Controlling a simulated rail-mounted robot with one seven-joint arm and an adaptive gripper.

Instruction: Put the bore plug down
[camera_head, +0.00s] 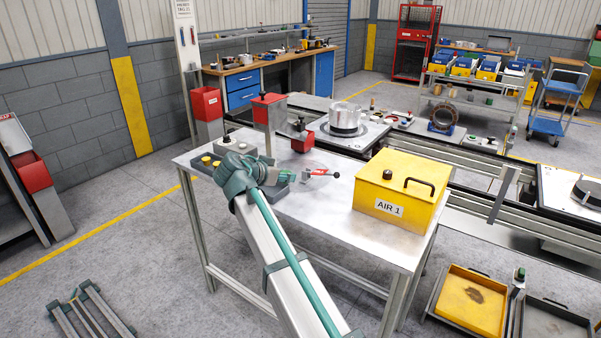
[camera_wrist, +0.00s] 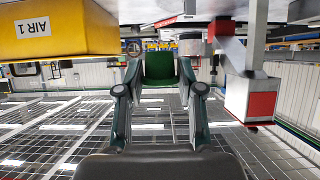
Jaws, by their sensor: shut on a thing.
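My gripper (camera_wrist: 160,82) is shut on a green piece, the bore plug (camera_wrist: 160,66), which sits between the two fingertips in the wrist view. That view is upside down. In the head view, my arm reaches over the near left part of the metal table (camera_head: 338,192), and its bent joint hides much of the gripper. A small item with a red part and a dark ball end (camera_head: 335,174) shows just right of my arm's end. I cannot tell whether it belongs to the plug, or whether the plug touches the table.
The yellow AIR 1 box (camera_head: 400,188) stands right of my arm's end. A press with a red-topped column (camera_head: 270,122) and red head (camera_head: 302,144) stands behind it. A silver cylinder (camera_head: 344,118) sits on the line behind.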

